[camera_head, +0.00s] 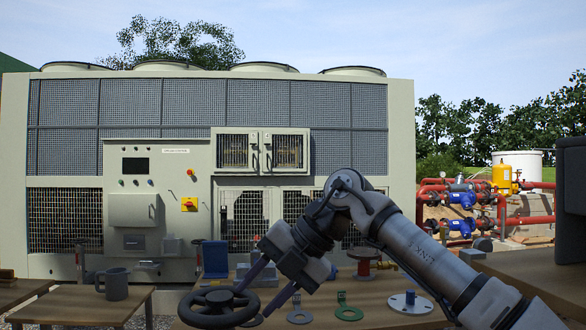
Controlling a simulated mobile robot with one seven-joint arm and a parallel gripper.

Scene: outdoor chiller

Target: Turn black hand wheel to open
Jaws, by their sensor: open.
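The black hand wheel (192,300) lies near the bottom of the picture, on the left of the brown table (368,290). It faces mostly upward, with an open spoked rim and a central hub. My gripper (251,303) points down and left from the arm. Its two long purple-grey fingers are spread apart at the wheel's right side. One fingertip is near the far right rim and the other near the right edge. I cannot tell whether either touches the rim. Nothing is seen held between the fingers. The wheel's stem is hidden.
A red spool-shaped part (364,264) stands behind. A grey mug (116,284) stands on the left table. The chiller (70,256) fills the background.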

